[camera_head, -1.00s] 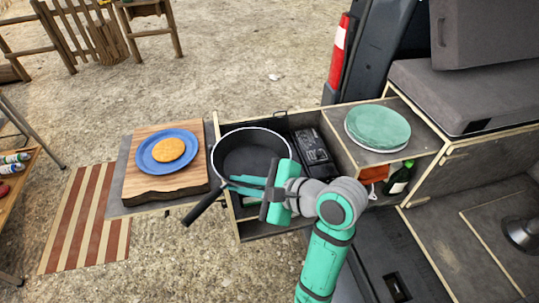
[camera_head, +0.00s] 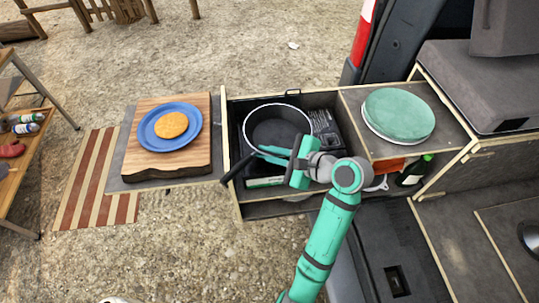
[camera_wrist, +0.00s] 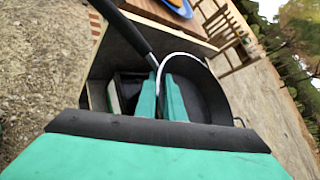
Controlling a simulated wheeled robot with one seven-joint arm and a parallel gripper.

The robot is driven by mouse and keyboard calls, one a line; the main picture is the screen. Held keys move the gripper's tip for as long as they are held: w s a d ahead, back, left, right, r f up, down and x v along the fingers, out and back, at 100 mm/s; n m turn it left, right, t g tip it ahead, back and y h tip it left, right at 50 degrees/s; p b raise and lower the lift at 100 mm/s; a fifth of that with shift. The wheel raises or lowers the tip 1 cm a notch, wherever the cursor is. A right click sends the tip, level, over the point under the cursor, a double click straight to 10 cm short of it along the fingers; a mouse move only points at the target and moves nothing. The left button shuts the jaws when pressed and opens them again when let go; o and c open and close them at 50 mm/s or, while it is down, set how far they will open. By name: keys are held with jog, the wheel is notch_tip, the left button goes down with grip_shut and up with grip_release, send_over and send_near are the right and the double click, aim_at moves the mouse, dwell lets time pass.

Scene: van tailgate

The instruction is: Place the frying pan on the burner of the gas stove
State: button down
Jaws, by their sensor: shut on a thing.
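The black frying pan (camera_head: 278,128) with a pale rim is in the drawer, over the left part of the black gas stove (camera_head: 326,128). Its handle (camera_head: 238,168) points to the lower left, across the drawer's wall. My gripper (camera_head: 268,153) reaches in from the right and is shut on the pan's near rim. In the wrist view the two green fingers (camera_wrist: 161,95) pinch the rim of the pan (camera_wrist: 205,92). The pan hides the burner. I cannot tell whether the pan's base touches it.
A wooden board (camera_head: 160,168) with a blue plate (camera_head: 187,139) and an orange round food sits left of the drawer. Green plates (camera_head: 398,115) lie on the cabinet top at right. A bottle (camera_head: 413,172) stands below them. The drawer's wooden walls (camera_head: 229,120) surround the stove.

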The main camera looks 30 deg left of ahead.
jog(key=shift+w+d+f, duration=0.1)
jog(key=shift+w+f, duration=0.05)
jog(key=shift+f, duration=0.5)
jog(key=shift+w+f, duration=0.1)
jog(key=shift+f, duration=0.5)
jog(key=shift+s+f, duration=0.15)
jog(key=shift+f, duration=0.2)
jog(key=c, duration=1.8)
grip_release()
jog(key=shift+c, duration=0.2)
jog(key=v, duration=1.2)
